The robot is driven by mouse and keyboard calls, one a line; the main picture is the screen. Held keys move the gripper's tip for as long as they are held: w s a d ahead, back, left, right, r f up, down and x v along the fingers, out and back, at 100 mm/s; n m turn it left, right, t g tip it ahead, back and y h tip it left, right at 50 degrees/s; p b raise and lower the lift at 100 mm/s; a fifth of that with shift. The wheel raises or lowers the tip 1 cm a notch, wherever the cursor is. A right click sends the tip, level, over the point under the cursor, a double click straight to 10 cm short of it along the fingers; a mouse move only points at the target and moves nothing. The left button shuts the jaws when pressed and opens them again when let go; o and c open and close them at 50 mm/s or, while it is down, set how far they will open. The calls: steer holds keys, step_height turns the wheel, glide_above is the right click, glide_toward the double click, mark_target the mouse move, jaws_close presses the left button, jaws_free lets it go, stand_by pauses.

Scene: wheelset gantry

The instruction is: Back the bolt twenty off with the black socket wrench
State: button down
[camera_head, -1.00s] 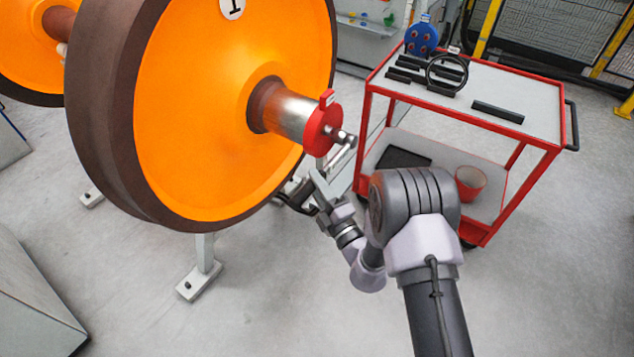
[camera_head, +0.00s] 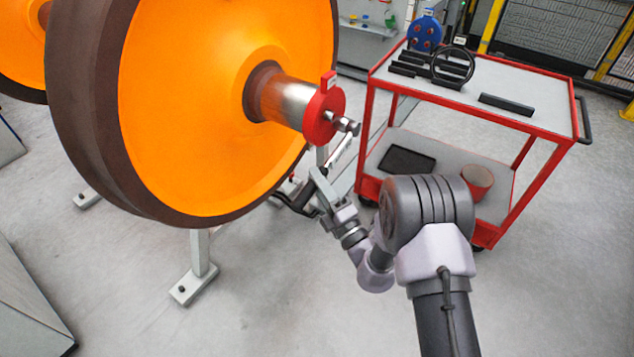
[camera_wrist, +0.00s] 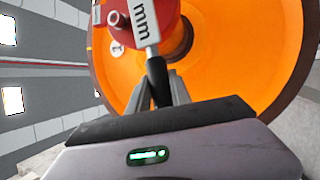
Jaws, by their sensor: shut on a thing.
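The black socket wrench (camera_head: 341,150) hangs down from the end of the red cap (camera_head: 321,118) on the wheelset axle. Its head is at the bolt (camera_head: 343,124) in the middle of the cap, but I cannot tell how far it is seated. My gripper (camera_head: 325,183) is below the cap, shut on the wrench's lower end. In the wrist view the black handle (camera_wrist: 157,80) runs up from between my gripper's fingers (camera_wrist: 160,98) to a pale shaft marked "mm". The wrench head is cut off at the top there.
The large orange wheel (camera_head: 200,110) stands just left of the cap. A red cart (camera_head: 470,105) stands to the right, with black bars, a black ring and a blue round item on top, and a red cup (camera_head: 478,180) below. Open floor lies in front.

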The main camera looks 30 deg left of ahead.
steer(key=shift+w+f+n+g+y+b, duration=0.2)
steer(key=shift+w+f+n+y+b, duration=0.1)
steer(key=shift+f+n+b, duration=0.35)
steer(key=shift+w+f+n+g+y+b, duration=0.2)
steer(key=shift+f+n+y+b, duration=0.1)
steer(key=shift+f+n+b, duration=0.35)
steer(key=shift+w+f+n+g+y+b, duration=0.25)
steer(key=shift+f+n+b, duration=0.25)
steer(key=shift+f+b, duration=0.25)
steer(key=shift+r, duration=0.1)
steer(key=shift+w+d+f+n+g+y, duration=0.1)
steer(key=shift+w+f+n+g+y, duration=0.35)
steer(key=shift+f+n, duration=0.55)
steer(key=shift+w+f+n+g+y, duration=0.2)
steer(key=shift+w+f+n+g, duration=0.55)
steer(key=shift+n, duration=0.35)
steer(key=shift+s, duration=0.1)
steer(key=w+f+n+g, duration=0.1)
steer(key=n, duration=0.1)
steer(key=w+f+n+g+y, duration=0.1)
steer(key=w+f+n, duration=0.1)
steer(key=shift+d, duration=0.15)
